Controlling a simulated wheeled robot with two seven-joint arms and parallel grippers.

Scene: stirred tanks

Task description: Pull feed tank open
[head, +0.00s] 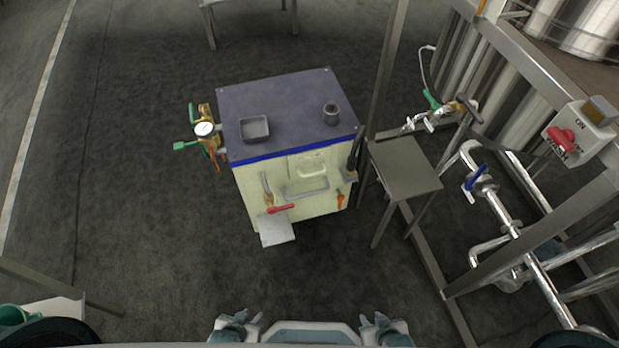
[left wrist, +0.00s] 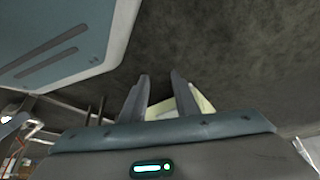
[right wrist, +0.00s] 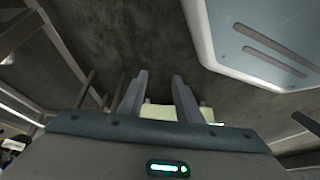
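A cream box-shaped tank (head: 320,207) with a dark blue-grey top (head: 285,95) stands on the floor ahead; I take it for the feed tank, but no label is readable. Its front has a small panel with a recessed handle (head: 311,168), a ledge below it, and a red-handled valve (head: 281,208). The panel looks closed. My left gripper (head: 249,318) and right gripper (head: 372,318) are low at the bottom of the head view, well short of the tank. In the left wrist view (left wrist: 159,78) and right wrist view (right wrist: 159,76) the fingers are apart and empty.
A gauge (head: 204,129) with valves juts from the left side. A metal table (head: 404,167) and pipe frame stand at right. Floor (head: 150,240) before the tank is mostly clear.

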